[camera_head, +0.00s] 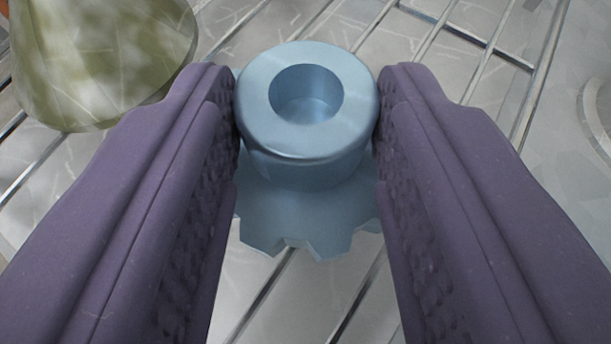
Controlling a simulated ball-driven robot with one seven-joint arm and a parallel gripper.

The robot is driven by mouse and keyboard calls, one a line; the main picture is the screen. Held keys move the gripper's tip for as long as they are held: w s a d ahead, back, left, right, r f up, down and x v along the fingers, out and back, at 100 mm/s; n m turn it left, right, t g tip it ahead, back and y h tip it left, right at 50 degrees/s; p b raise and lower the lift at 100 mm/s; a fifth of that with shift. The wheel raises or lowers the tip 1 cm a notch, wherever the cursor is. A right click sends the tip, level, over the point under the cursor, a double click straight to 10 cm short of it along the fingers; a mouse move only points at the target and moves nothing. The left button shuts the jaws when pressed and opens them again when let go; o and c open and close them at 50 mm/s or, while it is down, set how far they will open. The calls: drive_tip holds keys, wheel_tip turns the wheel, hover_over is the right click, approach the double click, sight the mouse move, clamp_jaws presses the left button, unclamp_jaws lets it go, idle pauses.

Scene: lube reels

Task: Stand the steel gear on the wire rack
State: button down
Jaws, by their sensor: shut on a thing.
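The steel gear (305,215) is blue-grey, with a round hub that has a hole in its top and a wider toothed disc below. It is upright, hub towards the camera, in the middle of the view. My gripper (308,110) has its two purple fingers shut on the hub, one on each side. The wire rack (480,75) shows as thin metal bars beneath and behind the gear. I cannot tell whether the gear's underside touches the bars. The fingers hide parts of the disc's left and right sides.
A mottled green, rounded object (100,60) stands at the upper left, close to the left finger. A pale ring-like shape (597,110) is cut off at the right edge. An orange bit shows at the far upper left corner. The rack bars right of the gear look clear.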

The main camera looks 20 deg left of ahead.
drive_tip(key=shift+f, duration=0.15)
drive_tip(key=c, duration=0.6)
unclamp_jaws()
